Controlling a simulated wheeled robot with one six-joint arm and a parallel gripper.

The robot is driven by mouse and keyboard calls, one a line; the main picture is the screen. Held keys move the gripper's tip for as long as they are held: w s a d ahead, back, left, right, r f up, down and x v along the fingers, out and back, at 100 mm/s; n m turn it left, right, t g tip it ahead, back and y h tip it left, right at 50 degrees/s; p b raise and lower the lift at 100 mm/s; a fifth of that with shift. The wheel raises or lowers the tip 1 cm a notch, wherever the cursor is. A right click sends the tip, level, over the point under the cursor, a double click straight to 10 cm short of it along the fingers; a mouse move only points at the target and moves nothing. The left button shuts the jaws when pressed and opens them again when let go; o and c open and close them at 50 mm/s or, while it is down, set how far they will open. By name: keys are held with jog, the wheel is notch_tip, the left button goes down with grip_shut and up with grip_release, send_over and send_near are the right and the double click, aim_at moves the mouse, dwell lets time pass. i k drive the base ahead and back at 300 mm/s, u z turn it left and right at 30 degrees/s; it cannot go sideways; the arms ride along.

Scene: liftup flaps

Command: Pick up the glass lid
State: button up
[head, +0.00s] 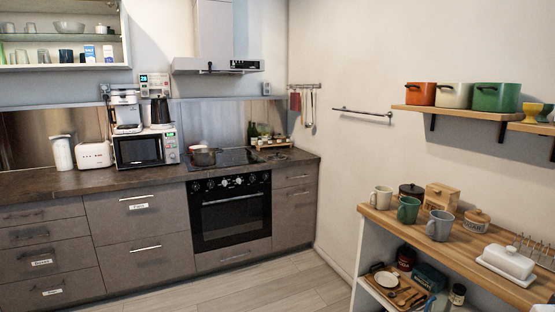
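I cannot make out a glass lid clearly in the head view. A dark pot (205,158) stands on the black cooktop (236,158) at the left side, and whether a glass lid lies on it is too small to tell. A small pale and red item shows just behind the pot. My gripper is not in view.
A counter (60,183) holds a microwave (146,149), a toaster (95,155) and a coffee machine. At right, a wooden-topped shelf unit (390,222) carries mugs, jars and a butter dish (508,262). Pots stand on a wall shelf (455,114). The floor (265,287) between is clear.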

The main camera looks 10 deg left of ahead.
aim_at(273, 157)
jog(key=u, duration=0.5)
jog(key=i, duration=1.85)
jog(key=u, duration=0.3)
jog(key=i, duration=1.95)
jog(key=z, duration=0.6)
jog(key=i, duration=1.45)
jog(key=z, duration=0.2)
